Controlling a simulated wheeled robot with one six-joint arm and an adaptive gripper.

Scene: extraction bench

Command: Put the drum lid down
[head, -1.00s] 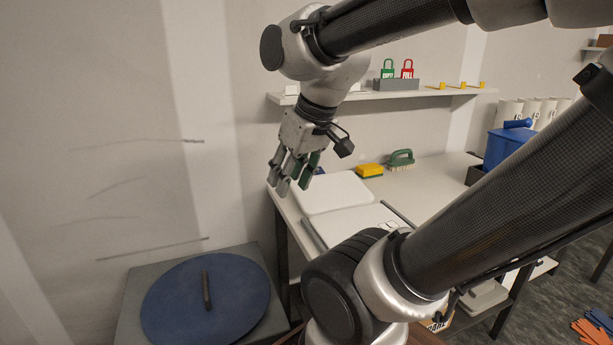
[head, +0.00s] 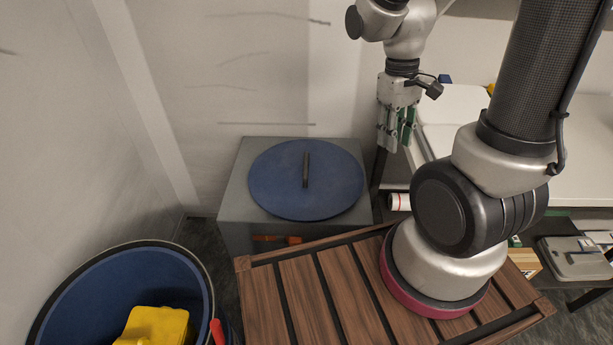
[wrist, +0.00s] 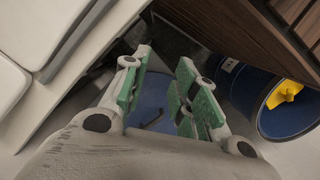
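The drum lid is a round blue disc (head: 275,190) with a dark bar handle. It lies flat on top of a grey box (head: 235,205) against the wall. My gripper (head: 393,148) is to the right of the lid in the head view, near the bench's left edge, fingers pointing down. In the wrist view my gripper (wrist: 158,98) is open and empty, with a clear gap between its green-padded fingers. The lid (wrist: 150,98) shows beyond that gap, partly hidden by the fingers. The open blue drum (head: 90,290) stands at lower left, with something yellow (head: 155,326) inside.
The white bench (head: 580,165) is at the right, with a shelf below carrying a grey case (head: 575,262). An orange-handled item (head: 277,239) is at the grey box's front. My slatted wooden base top fills the lower middle. A small floor gap lies between drum and box.

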